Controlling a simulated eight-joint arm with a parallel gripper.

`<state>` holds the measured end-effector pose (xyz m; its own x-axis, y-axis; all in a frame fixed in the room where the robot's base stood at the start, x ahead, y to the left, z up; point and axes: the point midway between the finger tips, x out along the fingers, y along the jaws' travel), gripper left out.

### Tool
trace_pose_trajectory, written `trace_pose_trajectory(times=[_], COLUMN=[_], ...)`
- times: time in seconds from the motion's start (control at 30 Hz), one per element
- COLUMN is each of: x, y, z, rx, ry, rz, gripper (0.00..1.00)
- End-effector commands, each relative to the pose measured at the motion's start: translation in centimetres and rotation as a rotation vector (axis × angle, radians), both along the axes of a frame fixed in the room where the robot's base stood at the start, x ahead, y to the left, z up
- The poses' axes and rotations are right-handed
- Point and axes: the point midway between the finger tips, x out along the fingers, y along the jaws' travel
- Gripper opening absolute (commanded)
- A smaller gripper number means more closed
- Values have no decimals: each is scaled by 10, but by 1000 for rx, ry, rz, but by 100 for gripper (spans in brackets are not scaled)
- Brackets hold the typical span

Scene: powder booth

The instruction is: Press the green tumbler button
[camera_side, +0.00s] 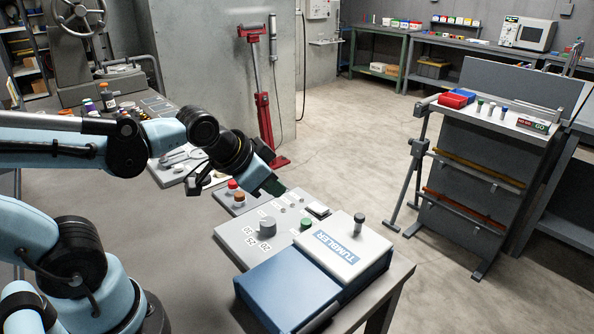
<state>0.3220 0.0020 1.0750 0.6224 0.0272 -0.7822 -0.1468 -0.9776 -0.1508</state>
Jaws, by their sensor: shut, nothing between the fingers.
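The green button (306,224) sits on a light grey control panel (238,238), beside the white unit lettered TUMBLER (352,237). It looks unobstructed in the side view. My gripper (273,187) is shut and empty, pointing down and to the right. In the picture it is above and left of the green button, with a clear gap between them. I cannot tell its exact height over the panel.
A dark grey knob (267,227) stands left of the green button. A box with a red button (233,184) and an orange button (239,197) lies near my gripper. A dark post (359,223) rises from the tumbler unit. A blue box (285,289) is in front.

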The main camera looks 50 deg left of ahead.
Motion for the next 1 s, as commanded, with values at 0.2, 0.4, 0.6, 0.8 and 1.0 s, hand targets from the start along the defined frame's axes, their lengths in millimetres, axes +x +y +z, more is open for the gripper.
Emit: trace_pose_trajectory(times=[0.2, 0.4, 0.6, 0.8, 1.0], x=[41, 67, 76, 77, 77], y=[-1, -2, -3, -3, -3], z=[1, -2, -4, -4, -5], rx=[186, 315, 369, 373, 372], ry=[-53, -85, -98, -98, -99], rz=[-181, -297, -344, -348, -347], gripper=[0, 0, 0, 0, 0])
